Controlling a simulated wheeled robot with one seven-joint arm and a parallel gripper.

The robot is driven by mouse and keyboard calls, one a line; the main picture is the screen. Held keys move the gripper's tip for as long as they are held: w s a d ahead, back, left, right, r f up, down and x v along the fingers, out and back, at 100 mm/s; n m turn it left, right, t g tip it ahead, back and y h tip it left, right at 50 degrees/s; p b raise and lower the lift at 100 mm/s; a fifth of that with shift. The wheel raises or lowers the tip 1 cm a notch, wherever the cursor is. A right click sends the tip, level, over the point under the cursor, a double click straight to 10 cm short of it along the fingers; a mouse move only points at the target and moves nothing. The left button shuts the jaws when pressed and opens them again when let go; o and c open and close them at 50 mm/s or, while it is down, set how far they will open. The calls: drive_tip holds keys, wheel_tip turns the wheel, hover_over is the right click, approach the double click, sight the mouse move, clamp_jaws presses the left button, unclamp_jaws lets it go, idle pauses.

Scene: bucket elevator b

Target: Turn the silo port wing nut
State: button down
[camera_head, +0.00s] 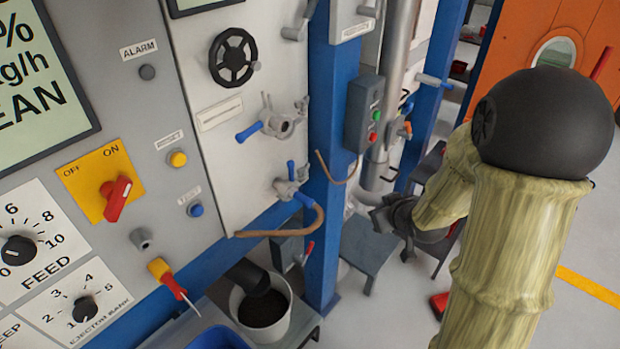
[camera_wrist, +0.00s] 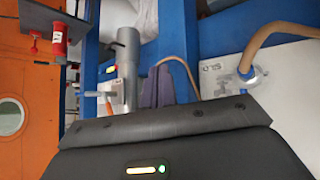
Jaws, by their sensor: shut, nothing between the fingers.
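The white panel in the head view carries two grey port fittings with blue handles, an upper fitting (camera_head: 283,126) and a lower fitting (camera_head: 286,188). Both have small lobed parts, but I cannot tell which one is the silo port wing nut. In the wrist view a grey fitting with a blue ring (camera_wrist: 250,76) sits beside a small upside-down label that seems to read SILO, with a tan hose next to it. My gripper (camera_head: 382,216) is dark, shut and empty. It appears right of the lower fitting, apart from it.
A blue post (camera_head: 330,150) stands between the panel and my arm. A tan hose (camera_head: 318,218) curves below the lower fitting. A grey switch box (camera_head: 364,112), a black handwheel (camera_head: 233,58) and a bucket (camera_head: 264,308) are nearby. Open floor lies at the lower right.

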sight(302, 171)
drive_tip(key=w+a+n+t+y+b, duration=0.1)
drive_tip(key=a+n+y, duration=0.4)
drive_tip(key=y, duration=0.6)
drive_tip(key=shift+w+a+r+t+y, duration=0.35)
drive_tip(key=shift+a+t, duration=0.25)
drive_tip(key=shift+a, duration=0.45)
drive_tip(key=p+x, duration=0.4)
drive_tip(key=x, duration=0.9)
drive_tip(key=shift+w+a+f, duration=0.1)
drive_tip(key=shift+w+a, duration=0.25)
drive_tip(key=shift+a, duration=0.05)
drive_tip(key=shift+d, duration=0.1)
